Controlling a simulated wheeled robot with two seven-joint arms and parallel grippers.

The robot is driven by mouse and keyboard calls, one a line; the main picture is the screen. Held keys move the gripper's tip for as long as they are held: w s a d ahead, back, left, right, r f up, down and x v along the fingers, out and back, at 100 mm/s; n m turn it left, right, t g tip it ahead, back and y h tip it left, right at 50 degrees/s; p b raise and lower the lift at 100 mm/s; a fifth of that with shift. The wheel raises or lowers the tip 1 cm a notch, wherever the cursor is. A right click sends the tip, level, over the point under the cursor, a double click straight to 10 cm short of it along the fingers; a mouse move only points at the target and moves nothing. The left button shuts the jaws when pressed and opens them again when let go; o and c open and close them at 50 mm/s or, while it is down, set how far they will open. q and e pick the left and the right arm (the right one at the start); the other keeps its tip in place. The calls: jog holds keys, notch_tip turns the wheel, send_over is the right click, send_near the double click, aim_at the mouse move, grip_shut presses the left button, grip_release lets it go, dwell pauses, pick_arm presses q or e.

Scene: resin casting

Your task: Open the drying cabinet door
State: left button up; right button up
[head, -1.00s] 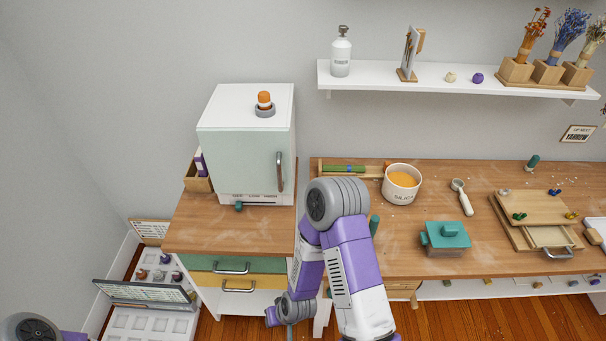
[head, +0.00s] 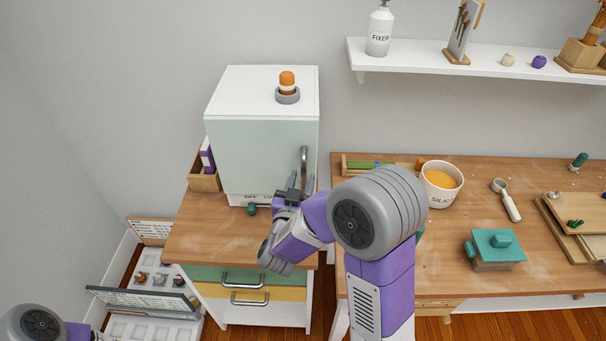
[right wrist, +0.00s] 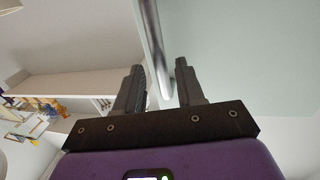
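The drying cabinet (head: 262,95) is a white box on the left bench, with a pale green door (head: 250,150) that is shut. Its upright metal handle (head: 304,165) is on the door's right side. My right gripper (head: 293,188) is in front of the door by the lower end of the handle. In the right wrist view the gripper (right wrist: 160,84) is open, and the handle (right wrist: 152,45) runs down into the gap between the fingers, nearer the left one. I cannot tell whether they touch. My left gripper is out of view; only part of that arm shows at lower left.
An orange-topped button (head: 287,85) is on the cabinet's roof. A wooden box (head: 204,180) stands against its left side. The right bench holds a silicone pot (head: 440,185) and a teal-lidded box (head: 494,250). A wall shelf (head: 490,62) is at upper right.

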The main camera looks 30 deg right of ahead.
aim_at(303, 176)
jog(key=shift+x, duration=1.55)
grip_shut()
